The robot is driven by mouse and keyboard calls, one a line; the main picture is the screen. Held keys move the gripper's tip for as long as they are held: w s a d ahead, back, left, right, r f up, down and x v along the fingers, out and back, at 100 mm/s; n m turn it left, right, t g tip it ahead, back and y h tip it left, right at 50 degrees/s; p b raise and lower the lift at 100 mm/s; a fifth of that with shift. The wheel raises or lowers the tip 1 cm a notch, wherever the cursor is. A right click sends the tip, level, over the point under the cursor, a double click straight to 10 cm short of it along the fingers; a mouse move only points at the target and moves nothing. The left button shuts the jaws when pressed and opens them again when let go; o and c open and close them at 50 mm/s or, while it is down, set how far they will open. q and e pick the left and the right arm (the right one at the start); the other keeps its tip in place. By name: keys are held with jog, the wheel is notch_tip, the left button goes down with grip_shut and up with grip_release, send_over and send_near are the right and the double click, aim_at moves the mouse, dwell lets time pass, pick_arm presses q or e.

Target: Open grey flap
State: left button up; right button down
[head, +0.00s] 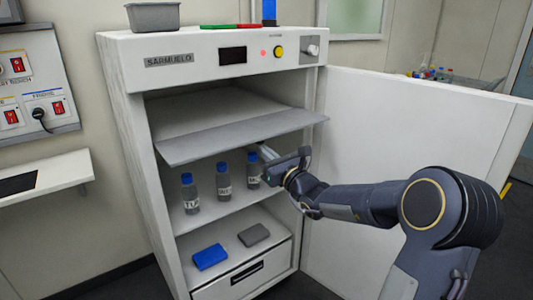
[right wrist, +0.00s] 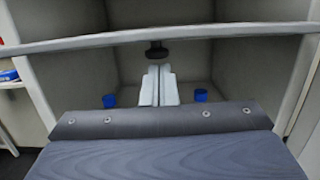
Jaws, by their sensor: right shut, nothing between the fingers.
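The grey flap (head: 240,136) is a wide flat panel across the upper part of the open white cabinet. It juts out of the opening, raised and tilted, with open space below it. In the right wrist view, a pale edge, apparently the flap's (right wrist: 80,42), runs across the top. My right gripper (head: 266,152) is just below the flap's front edge, near its right part. In the right wrist view its two pale fingers (right wrist: 158,72) are together and empty, pointing into the cabinet. I cannot tell whether they touch the flap. My left gripper is not in view.
Bottles with blue caps (head: 224,181) stand on the shelf below the flap, one close to my right gripper. A blue box (head: 210,257) and a grey box (head: 253,235) lie lower down. The white cabinet door (head: 400,125) stands open on the right. A grey bin (head: 153,17) sits on top.

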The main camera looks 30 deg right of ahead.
jog(key=r+p, duration=0.1)
jog(key=r+g+p, duration=0.1)
jog(key=p, duration=0.1)
jog(key=r+g+p, duration=0.1)
jog(key=p, duration=0.1)
jog(key=shift+s, duration=0.25)
jog(key=shift+f, duration=0.2)
